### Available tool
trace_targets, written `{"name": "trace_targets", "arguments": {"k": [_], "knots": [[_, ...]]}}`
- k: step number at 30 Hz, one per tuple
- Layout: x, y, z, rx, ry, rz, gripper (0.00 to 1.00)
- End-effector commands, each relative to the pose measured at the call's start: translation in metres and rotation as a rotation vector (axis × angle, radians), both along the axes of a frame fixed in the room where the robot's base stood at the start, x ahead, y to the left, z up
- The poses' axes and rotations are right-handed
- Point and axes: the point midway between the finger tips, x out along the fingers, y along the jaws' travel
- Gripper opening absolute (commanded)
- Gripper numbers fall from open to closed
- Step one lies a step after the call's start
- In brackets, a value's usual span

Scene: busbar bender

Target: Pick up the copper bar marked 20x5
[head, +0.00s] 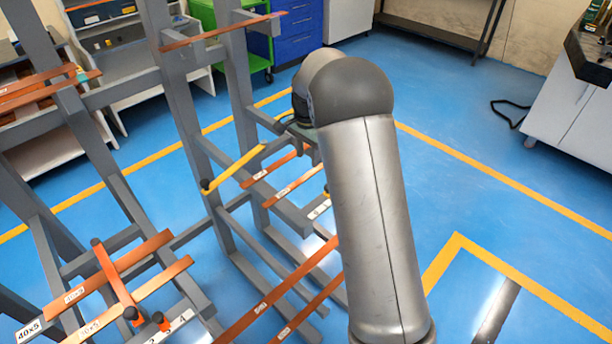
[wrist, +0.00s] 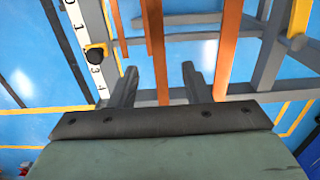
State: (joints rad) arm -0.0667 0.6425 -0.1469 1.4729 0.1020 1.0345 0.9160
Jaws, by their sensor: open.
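My gripper (wrist: 160,85) is open, and no bar is visibly clamped in it. In the wrist view a copper bar (wrist: 155,45) runs lengthwise through the gap between the two fingers; whether it is level with the fingertips I cannot tell. A second, wider copper bar (wrist: 229,50) lies to the right of the fingers. In the head view my gripper (head: 303,128) is largely hidden behind my arm, above two short copper bars (head: 276,166) and (head: 292,185) on the rack. Their markings are too small to read, so I cannot tell which bar is marked 20x5.
The grey rack (head: 180,95) carries several more bars, including longer ones (head: 265,305) lower down. A yellow arm with a black end (head: 236,168) juts out beside my gripper. A numbered white strip (wrist: 85,35) with a black knob (wrist: 96,54) stands left of the fingers.

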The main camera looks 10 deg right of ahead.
Motion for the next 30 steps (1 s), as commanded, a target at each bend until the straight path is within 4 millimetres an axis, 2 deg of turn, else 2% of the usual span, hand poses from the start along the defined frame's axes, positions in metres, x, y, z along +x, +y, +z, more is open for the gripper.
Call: {"name": "trace_targets", "arguments": {"k": [5,15,23,25,28,30], "knots": [[-0.001,0.001,-0.01,0.0,0.001,0.001,0.44],[-0.007,0.007,-0.054,0.0,0.001,0.001,0.44],[-0.006,0.007,-0.058,0.001,-0.001,0.001,0.44],[-0.006,0.007,-0.058,0.001,-0.001,0.001,0.3],[-0.006,0.007,-0.058,0.001,-0.001,0.001,0.02],[-0.006,0.007,-0.058,0.001,-0.001,0.001,0.0]]}}
